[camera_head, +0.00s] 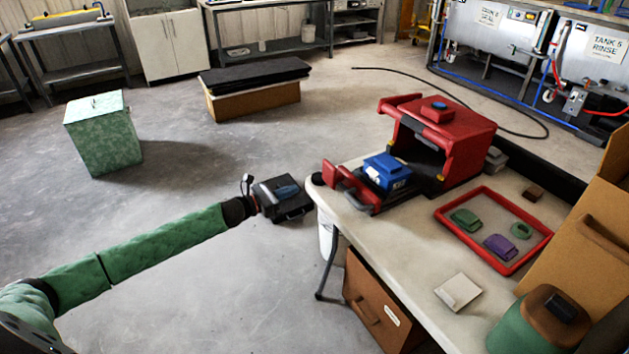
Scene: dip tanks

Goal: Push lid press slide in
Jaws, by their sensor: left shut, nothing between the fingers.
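The red lid press (450,135) stands on the table's far part, its front opening dark. A blue-lidded box (385,170) sits on the slide, outside the housing. My left gripper (315,181) is shut and empty, at the table's left edge just left of the slide's front plate. I cannot tell whether it touches the plate. My right gripper is out of view.
The table (400,235) holds a red-framed tray (440,212) with green and purple pieces, a pale square (458,292), and a green canister (515,335) with a brown top. A cardboard box (575,250) stands at right. The floor left of the table is open.

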